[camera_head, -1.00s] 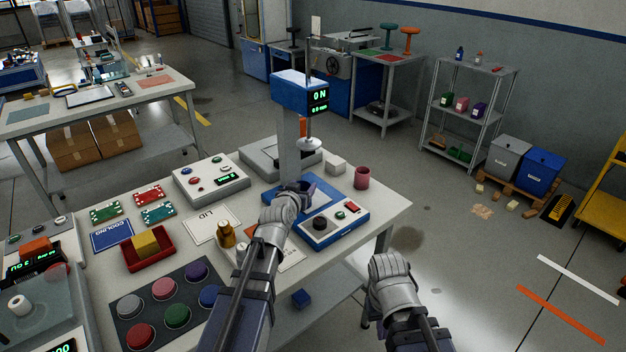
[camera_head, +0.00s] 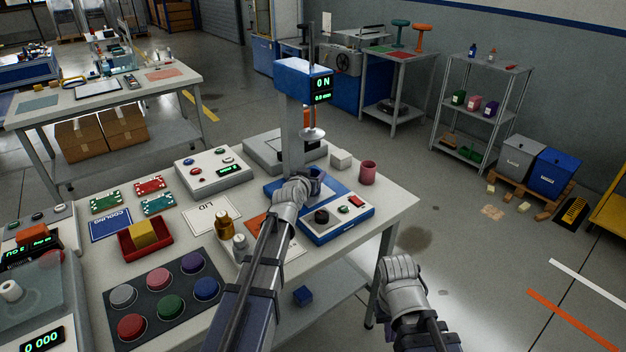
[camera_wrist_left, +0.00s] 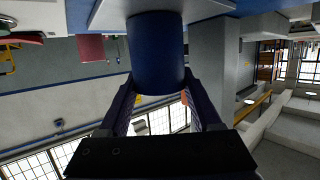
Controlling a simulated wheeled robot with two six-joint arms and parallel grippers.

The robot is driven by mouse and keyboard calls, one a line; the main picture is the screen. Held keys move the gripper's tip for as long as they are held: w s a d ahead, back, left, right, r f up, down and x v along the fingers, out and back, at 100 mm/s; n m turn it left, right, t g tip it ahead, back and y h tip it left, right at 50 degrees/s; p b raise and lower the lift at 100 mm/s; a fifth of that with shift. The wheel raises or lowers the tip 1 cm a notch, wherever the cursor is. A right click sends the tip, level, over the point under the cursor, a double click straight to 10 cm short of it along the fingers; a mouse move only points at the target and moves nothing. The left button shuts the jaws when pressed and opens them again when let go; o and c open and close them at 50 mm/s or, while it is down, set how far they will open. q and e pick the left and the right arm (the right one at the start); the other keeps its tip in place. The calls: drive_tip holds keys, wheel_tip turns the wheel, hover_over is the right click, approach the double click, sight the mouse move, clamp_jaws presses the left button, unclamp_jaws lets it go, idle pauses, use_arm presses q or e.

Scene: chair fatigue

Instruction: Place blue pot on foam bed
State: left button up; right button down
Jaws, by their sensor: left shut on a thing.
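The blue pot (camera_wrist_left: 157,55) is in the left wrist view, between the two fingers of my left gripper (camera_wrist_left: 159,88), which is shut on it. In the head view my left gripper (camera_head: 304,186) is over the blue base of the press, below and in front of its round plate. The pot (camera_head: 316,177) shows there only in part, behind the gripper. My right gripper (camera_head: 400,266) is off the table's right edge, over the floor, and its fingers are not clear. I cannot tell for sure which surface is the foam bed.
The press column (camera_head: 293,130) and its round plate (camera_head: 313,134) stand close to the held pot. A pink cup (camera_head: 368,174), a white block (camera_head: 341,160) and a control box (camera_head: 336,220) are nearby. A grey flat unit (camera_head: 262,150) lies behind.

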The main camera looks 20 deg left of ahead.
use_arm(q)
drive_tip(key=shift+r, duration=0.1)
drive_tip(key=o, duration=1.4)
drive_tip(key=shift+s+r, duration=0.1)
drive_tip(key=shift+s, duration=0.05)
drive_tip(key=p+v, duration=0.3)
drive_tip(key=v, duration=0.8)
drive_tip(key=shift+s+p, duration=0.3)
drive_tip(key=shift+s, duration=0.05)
drive_tip(key=shift+a, duration=0.1)
